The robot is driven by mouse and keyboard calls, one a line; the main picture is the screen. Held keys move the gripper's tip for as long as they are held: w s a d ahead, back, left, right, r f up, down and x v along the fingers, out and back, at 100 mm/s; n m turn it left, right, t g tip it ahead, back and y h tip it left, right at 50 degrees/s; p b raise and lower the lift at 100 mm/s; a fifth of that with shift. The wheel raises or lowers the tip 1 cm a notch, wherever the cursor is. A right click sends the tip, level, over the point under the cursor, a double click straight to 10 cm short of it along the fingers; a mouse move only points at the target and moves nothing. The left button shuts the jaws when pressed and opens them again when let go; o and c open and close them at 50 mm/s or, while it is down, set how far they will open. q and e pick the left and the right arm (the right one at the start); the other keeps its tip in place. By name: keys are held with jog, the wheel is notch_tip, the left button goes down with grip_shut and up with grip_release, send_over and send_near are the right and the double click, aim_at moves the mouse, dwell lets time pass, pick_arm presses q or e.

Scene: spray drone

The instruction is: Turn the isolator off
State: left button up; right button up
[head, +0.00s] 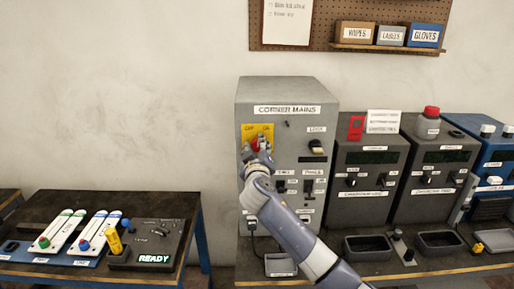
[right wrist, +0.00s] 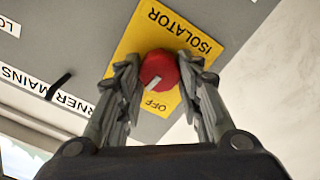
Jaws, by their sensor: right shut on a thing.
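The isolator is a red rotary knob (right wrist: 160,72) with a pale pointer mark, on a yellow plate (right wrist: 150,28) labelled ISOLATOR and OFF in the right wrist view. In the head view the yellow plate (head: 250,130) is at the upper left of the grey CORNER MAINS cabinet (head: 288,92), and the knob is partly hidden by my gripper. My right gripper (head: 257,150) is at the plate, its fingers shut on the red knob from both sides. The pointer mark is near the OFF lettering; its exact setting is hard to tell. My left gripper is not in view.
Two dark charging units (head: 368,160) stand right of the cabinet, one with a red-capped bottle (head: 429,122) on top. Small trays (head: 369,246) line the bench front. A lower table (head: 100,205) at left holds coloured-knob modules and a READY panel. The wall above it is bare.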

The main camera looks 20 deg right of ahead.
jog(key=n+p, duration=0.1)
jog(key=n, duration=0.4)
jog(key=shift+n, duration=0.3)
jog(key=n+p, duration=0.1)
jog(key=n, duration=0.1)
jog(key=n+p, duration=0.1)
jog(key=n, duration=0.2)
jog(key=shift+a+f, duration=0.1)
jog(key=shift+f, duration=0.1)
jog(key=shift+n, duration=0.3)
jog(key=o, duration=1.1)
jog(key=shift+c, duration=0.2)
jog(key=v, duration=1.2)
